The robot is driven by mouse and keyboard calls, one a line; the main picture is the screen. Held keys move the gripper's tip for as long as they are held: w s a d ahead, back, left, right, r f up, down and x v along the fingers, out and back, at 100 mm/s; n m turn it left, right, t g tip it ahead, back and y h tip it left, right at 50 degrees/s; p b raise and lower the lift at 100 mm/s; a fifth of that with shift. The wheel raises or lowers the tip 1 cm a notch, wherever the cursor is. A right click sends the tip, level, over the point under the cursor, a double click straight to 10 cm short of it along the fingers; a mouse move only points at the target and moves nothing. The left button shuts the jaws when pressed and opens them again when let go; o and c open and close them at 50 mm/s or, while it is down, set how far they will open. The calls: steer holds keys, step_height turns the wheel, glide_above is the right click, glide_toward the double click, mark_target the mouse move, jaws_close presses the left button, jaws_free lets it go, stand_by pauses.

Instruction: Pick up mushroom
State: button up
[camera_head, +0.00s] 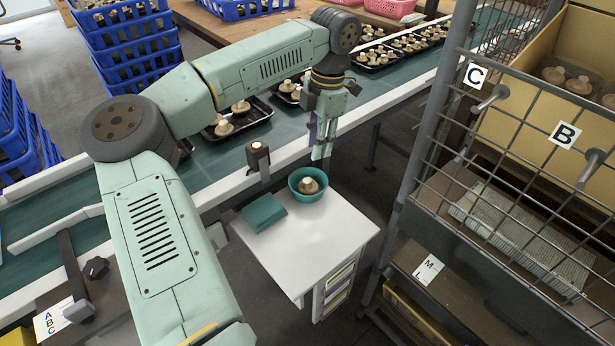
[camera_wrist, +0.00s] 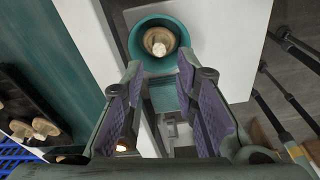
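A tan mushroom (camera_head: 308,185) sits in a teal bowl (camera_head: 296,178) on a small white table. In the wrist view the mushroom (camera_wrist: 158,42) shows inside the bowl (camera_wrist: 133,42), with its pale stem toward the camera. My gripper (camera_head: 322,152) points down above and slightly right of the bowl in the head view, apart from it. In the wrist view the gripper (camera_wrist: 160,78) has its two purple-padded fingers spread with nothing between them. The bowl lies beyond the fingertips there.
Behind runs a green conveyor (camera_head: 232,155) with black trays of mushrooms (camera_head: 238,124). A small post (camera_head: 258,158) stands at its edge. A wire-mesh rack (camera_head: 500,150) stands right.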

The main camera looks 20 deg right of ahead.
mark_target(308, 180)
steer(key=f, duration=0.4)
steer(key=shift+s+a+p, duration=0.25)
steer(key=shift+a+p, duration=0.1)
steer(key=shift+p, duration=0.05)
steer(key=f+p, duration=0.1)
steer(key=f, duration=0.1)
steer(key=a+f+p, duration=0.1)
steer(key=f, duration=0.1)
steer(key=shift+w+a+f, duration=0.15)
steer(key=shift+f, duration=0.8)
steer(key=c, duration=0.6)
steer(key=shift+o, duration=0.2)
